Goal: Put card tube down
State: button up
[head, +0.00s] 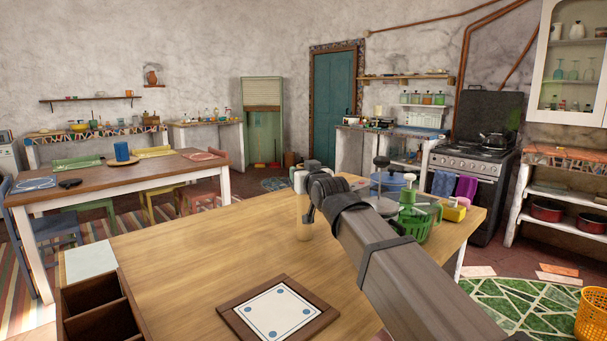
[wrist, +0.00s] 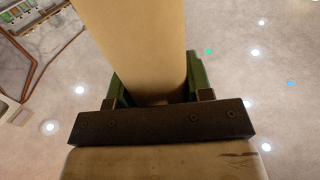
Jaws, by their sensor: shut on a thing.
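The card tube (head: 303,218) is a tan cylinder, held upright over the wooden counter near its far edge in the head view. Its lower end is at or close to the counter top; I cannot tell if it touches. My gripper (head: 308,186) is shut around the upper part of the tube. In the wrist view the card tube (wrist: 135,40) fills the middle, between the green fingers of my gripper (wrist: 158,88). My arm hides part of the counter to the right of the tube.
A framed white tile with blue dots (head: 278,312) lies on the counter in front. A dark wooden box (head: 98,310) is at the left. The counter's middle left is clear.

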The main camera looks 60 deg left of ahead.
jog(key=o, duration=1.1)
jog(key=shift+r, duration=0.1)
